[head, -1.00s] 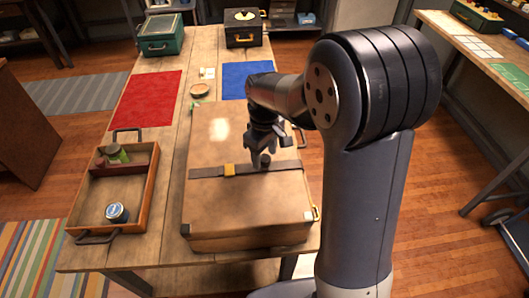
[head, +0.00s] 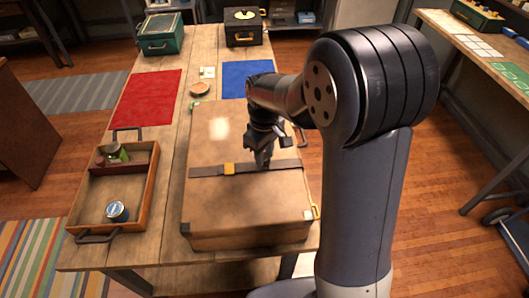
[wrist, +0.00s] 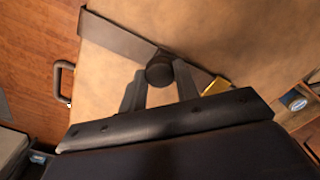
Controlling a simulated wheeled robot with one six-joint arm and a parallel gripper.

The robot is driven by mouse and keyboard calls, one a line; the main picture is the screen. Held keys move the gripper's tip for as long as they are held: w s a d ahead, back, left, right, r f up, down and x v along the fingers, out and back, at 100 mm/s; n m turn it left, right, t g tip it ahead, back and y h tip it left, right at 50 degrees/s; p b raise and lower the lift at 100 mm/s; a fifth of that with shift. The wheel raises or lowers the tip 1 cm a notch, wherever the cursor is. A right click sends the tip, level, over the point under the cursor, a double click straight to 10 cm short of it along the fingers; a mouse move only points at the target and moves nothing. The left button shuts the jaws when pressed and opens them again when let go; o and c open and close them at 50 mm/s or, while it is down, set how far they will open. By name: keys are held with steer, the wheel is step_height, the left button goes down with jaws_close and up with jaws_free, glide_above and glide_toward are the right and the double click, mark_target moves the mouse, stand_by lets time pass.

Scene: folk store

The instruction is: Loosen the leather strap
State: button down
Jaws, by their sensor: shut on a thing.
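A tan leather-look case (head: 225,210) lies closed on the wooden table. A dark strap (head: 205,170) runs across its top, with a brass buckle (head: 229,169) left of my gripper; in the wrist view the strap (wrist: 120,35) crosses the upper left and the buckle (wrist: 215,87) is at the right. A dark round knob (wrist: 159,70) sits on the strap between my fingers. My gripper (head: 263,166) points down over the strap and is shut on the knob. In the head view the fingers mostly hide the knob.
A wooden tray (head: 80,210) with a blue-lidded tin (head: 117,211) and a jar stands left of the case. A red mat (head: 150,98) and a blue mat (head: 245,80) lie behind. A green box (head: 162,38) and a black box (head: 243,28) stand at the far end.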

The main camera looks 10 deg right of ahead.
steer(key=shift+d, duration=1.95)
steer(key=c, duration=1.1)
jaws_free()
steer(key=shift+d, duration=0.1)
steer(key=shift+o, duration=0.2)
step_height(320, 180, up, 11)
steer(key=b, duration=0.1)
steer(key=shift+f, duration=0.15)
